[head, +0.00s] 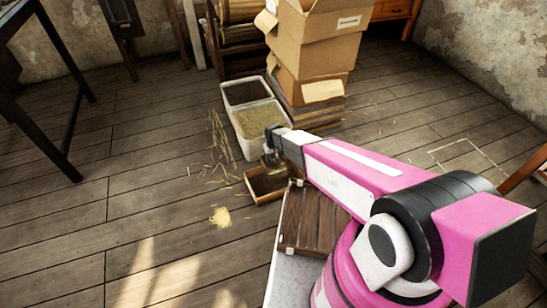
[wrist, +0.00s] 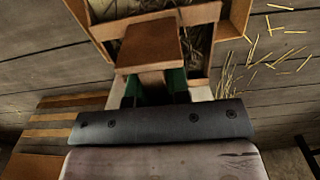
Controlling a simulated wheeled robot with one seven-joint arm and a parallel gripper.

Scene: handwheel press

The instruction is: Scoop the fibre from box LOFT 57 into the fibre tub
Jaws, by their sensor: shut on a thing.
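My gripper (head: 272,147) points down over a small open wooden box (head: 268,184) on the floor. In the wrist view its green fingers (wrist: 156,88) are shut on the stem of a brown wooden scoop (wrist: 150,44). The scoop hangs over or inside the wooden box (wrist: 237,22), which shows dark, strawy contents. I cannot tell whether the scoop holds any fibre. In the head view two white tubs stand just behind: the nearer (head: 238,142) holds straw-coloured fibre, the farther (head: 226,100) something darker. No label reading LOFT 57 is legible.
Cardboard boxes (head: 316,52) are stacked behind the tubs. Loose straw (head: 217,145) and a small yellowish pile (head: 221,217) lie on the floor. A slatted wooden surface (head: 312,222) sits below my arm.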

